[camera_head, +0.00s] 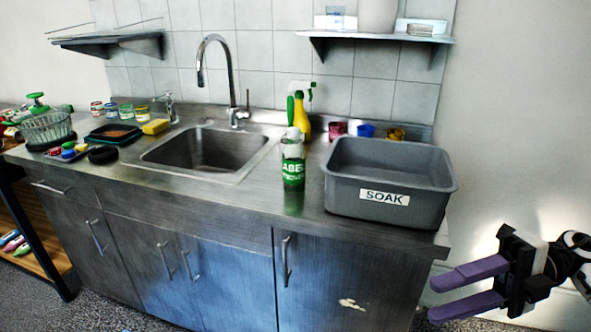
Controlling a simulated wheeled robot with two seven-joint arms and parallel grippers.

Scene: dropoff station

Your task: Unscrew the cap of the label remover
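The label remover (292,170) is a bottle with a green label and a pale top. It stands upright on the steel counter, between the sink and the grey bin. Its cap (292,133) is pale and sits on top of the bottle. My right gripper (447,296) is at the lower right, in front of the counter and below its top, far from the bottle. Its two purple fingers are apart with nothing between them. My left gripper is not in view.
A grey bin (385,205) marked SOAK stands right of the bottle. The sink (210,150) with its tall faucet (232,75) is to the left. A yellow spray bottle (303,118) stands behind. Several small items crowd the counter's left end. Bare counter (255,205) lies in front.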

